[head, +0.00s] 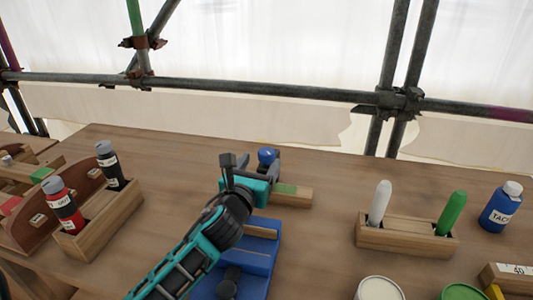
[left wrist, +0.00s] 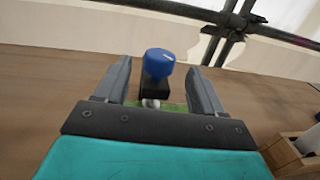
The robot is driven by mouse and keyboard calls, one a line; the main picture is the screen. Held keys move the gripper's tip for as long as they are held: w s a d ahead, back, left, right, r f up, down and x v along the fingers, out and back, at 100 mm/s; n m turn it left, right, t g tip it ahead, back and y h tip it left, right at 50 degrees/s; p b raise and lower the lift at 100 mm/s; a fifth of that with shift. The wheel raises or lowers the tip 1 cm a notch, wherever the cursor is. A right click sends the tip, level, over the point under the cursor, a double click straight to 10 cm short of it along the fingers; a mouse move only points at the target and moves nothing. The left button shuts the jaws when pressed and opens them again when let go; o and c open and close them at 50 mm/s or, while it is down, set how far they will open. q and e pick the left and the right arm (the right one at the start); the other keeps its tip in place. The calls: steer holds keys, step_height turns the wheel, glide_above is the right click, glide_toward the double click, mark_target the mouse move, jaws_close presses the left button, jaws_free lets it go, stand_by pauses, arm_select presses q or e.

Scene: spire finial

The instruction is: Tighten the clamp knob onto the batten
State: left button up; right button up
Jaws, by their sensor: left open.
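The clamp knob (head: 266,155) is blue and round, and stands just beyond my left gripper in the head view. In the left wrist view the knob (left wrist: 160,62) sits on a dark clamp block (left wrist: 155,88) with a pale metal piece below it. My left gripper (head: 250,163) is open, with its fingers on either side of the knob and a visible gap on both sides. The wooden batten (head: 298,197) with a green patch lies on the table under the gripper, partly hidden by it. My right gripper is not in view.
A blue fixture (head: 262,247) lies below my left arm. A wooden box (head: 110,225) with bottles is at left. A wooden holder (head: 400,237) with white and green sticks, and a blue bottle (head: 501,207), stand at right. Scaffold poles (head: 250,88) run behind the table.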

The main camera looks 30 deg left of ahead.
mark_target(264, 158)
arm_select(q)
steer(key=shift+w+a, duration=0.25)
steer(key=shift+w, duration=1.1)
steer(key=shift+w+a, duration=0.2)
steer(key=shift+w, duration=1.15)
steer(key=shift+c, duration=0.2)
steer(key=c, duration=0.9)
